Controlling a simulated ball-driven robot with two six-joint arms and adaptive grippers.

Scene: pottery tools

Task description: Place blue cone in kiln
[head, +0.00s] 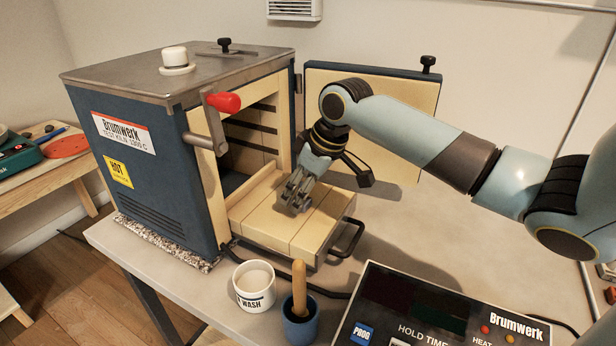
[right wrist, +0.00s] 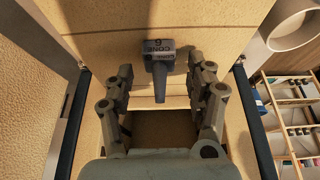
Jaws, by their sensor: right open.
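The blue-grey cone (right wrist: 159,72), with a block marked "CONE 6" at its wider end, shows in the right wrist view over the cream slab. It lies between the two fingers of my right gripper (right wrist: 162,80), with a gap on each side. In the head view my right gripper (head: 297,190) is low over the pulled-out cream slab (head: 265,222) of the kiln, and I cannot make out the cone there. The blue kiln (head: 160,185) stands at the left with its front open and dark shelf slots inside. My left gripper is not in view.
The kiln door (head: 400,95) stands open behind my right arm. A red-knobbed lever (head: 222,103) sits at the opening's upper edge. A white wash cup (head: 254,292), a blue pot (head: 300,325) with a wooden handle, and a control panel (head: 440,310) are in front.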

